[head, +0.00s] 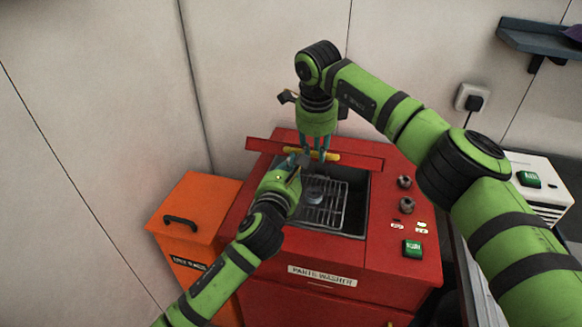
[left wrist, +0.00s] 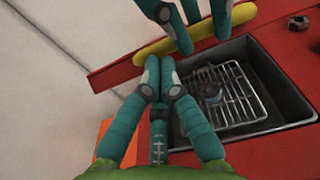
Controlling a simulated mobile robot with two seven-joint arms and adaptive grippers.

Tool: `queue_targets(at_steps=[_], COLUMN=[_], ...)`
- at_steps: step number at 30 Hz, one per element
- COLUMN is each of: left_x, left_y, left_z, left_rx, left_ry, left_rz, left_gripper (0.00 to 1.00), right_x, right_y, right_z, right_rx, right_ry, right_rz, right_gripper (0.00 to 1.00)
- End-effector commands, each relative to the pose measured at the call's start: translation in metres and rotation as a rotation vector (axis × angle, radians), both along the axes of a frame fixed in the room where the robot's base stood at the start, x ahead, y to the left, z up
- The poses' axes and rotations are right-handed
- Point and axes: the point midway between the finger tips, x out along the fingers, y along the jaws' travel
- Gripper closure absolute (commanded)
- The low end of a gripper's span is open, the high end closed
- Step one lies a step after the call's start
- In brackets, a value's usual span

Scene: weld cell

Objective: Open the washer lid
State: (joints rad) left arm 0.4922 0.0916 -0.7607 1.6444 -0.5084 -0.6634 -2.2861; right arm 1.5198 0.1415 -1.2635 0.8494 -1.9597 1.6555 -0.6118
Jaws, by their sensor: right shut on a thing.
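The parts washer (head: 350,278) is a red cabinet with a dark open basin. Its red lid (head: 362,163) stands raised at the back of the basin, seen nearly edge-on, with a yellow bar handle (head: 333,157). My right gripper (head: 316,153) is shut on the handle from above; its fingers also show at the top of the left wrist view (left wrist: 187,40). My left gripper (head: 299,160) is over the basin's left side, just in front of the lid. In the left wrist view its fingertips (left wrist: 160,72) are together with nothing visible between them, below the handle (left wrist: 152,50).
A wire rack (head: 325,203) with a small grey part (head: 315,192) lies in the basin. Knobs (head: 405,182) and a green switch (head: 412,248) are on the washer's right. An orange bin (head: 205,200) stands left. The wall is close behind.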

Motion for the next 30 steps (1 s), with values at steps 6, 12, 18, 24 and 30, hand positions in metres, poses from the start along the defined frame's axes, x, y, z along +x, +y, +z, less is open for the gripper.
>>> queue_targets(at_steps=[6,12,18,24,30], left_x=[0.007,0.007,0.007,0.007,0.007], left_y=[-0.002,-0.002,-0.002,-0.002,-0.002], left_z=[0.010,0.010,0.009,0.007,0.006], left_rx=[0.001,0.001,0.002,0.004,0.005], left_ry=[0.001,0.000,0.003,0.006,0.008], left_rz=[0.001,0.000,0.002,0.002,0.002], left_gripper=[1.00,1.00,1.00,1.00,1.00], right_x=[0.003,0.003,0.002,0.001,-0.001], right_y=[-0.006,-0.006,-0.004,-0.002,0.000], right_z=[-0.003,-0.003,-0.002,0.000,0.016], right_rx=[-0.009,-0.009,-0.008,-0.004,-0.003], right_ry=[-0.007,-0.007,-0.005,-0.006,-0.010], right_rz=[-0.009,-0.009,-0.007,-0.004,-0.001], right_gripper=[1.00,0.68,0.51,0.51,0.51])
